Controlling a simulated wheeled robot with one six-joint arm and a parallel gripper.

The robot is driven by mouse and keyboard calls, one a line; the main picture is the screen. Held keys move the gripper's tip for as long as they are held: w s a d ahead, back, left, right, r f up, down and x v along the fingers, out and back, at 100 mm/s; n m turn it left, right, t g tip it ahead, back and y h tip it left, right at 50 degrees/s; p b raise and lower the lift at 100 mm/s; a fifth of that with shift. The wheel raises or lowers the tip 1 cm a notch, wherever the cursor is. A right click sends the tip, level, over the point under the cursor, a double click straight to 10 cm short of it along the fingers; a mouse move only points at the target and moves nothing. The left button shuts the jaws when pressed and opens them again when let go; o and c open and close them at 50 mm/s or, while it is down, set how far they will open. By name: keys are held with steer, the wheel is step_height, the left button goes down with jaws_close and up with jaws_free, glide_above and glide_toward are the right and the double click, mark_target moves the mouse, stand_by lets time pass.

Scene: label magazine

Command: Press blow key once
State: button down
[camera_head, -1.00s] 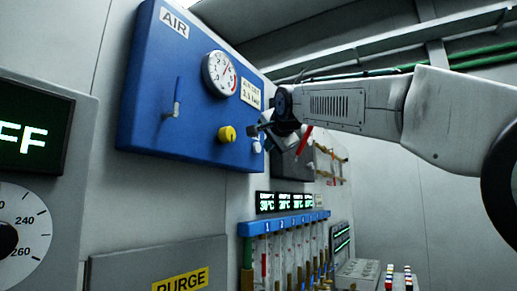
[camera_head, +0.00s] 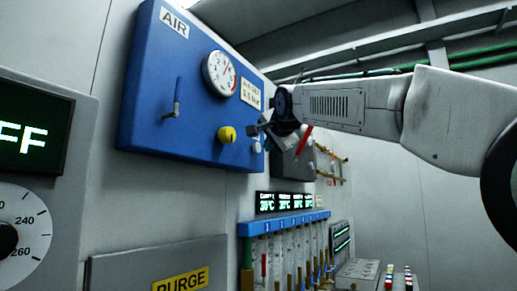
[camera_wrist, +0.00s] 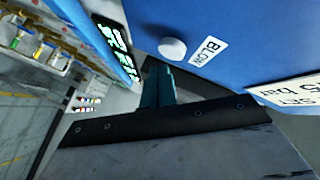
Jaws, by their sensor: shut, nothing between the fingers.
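The blow key is a round white button (camera_wrist: 172,48) on the blue air panel, next to a white label reading BLOW (camera_wrist: 208,51) in the wrist view. In the head view the button (camera_head: 257,147) shows at the panel's lower right edge. My gripper (camera_head: 254,129) is shut and empty, just beside the button in the head view. In the wrist view its teal fingers (camera_wrist: 158,75) point toward the panel, with their tips just below the button in the picture. A gap shows there, but I cannot tell the depth between tips and button.
The blue air panel (camera_head: 200,140) also carries a pressure gauge (camera_head: 219,74), a yellow knob (camera_head: 226,134) and a blue-handled lever (camera_head: 176,98). A grey box (camera_head: 292,160) and a row of blue-topped tubes (camera_head: 283,226) lie beyond and below my gripper.

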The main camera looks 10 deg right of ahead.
steer(key=shift+w+a, duration=0.1)
steer(key=shift+w+a, duration=0.15)
steer(key=shift+a, duration=0.05)
steer(key=shift+w+a, duration=0.3)
steer(key=shift+a, duration=0.05)
stand_by(0.8)
steer(key=shift+s+d, duration=0.55)
steer(key=shift+d, duration=0.1)
stand_by(0.3)
steer(key=s+d, duration=0.1)
steer(key=d, duration=0.1)
steer(key=s+d, duration=0.2)
stand_by(0.4)
stand_by(0.7)
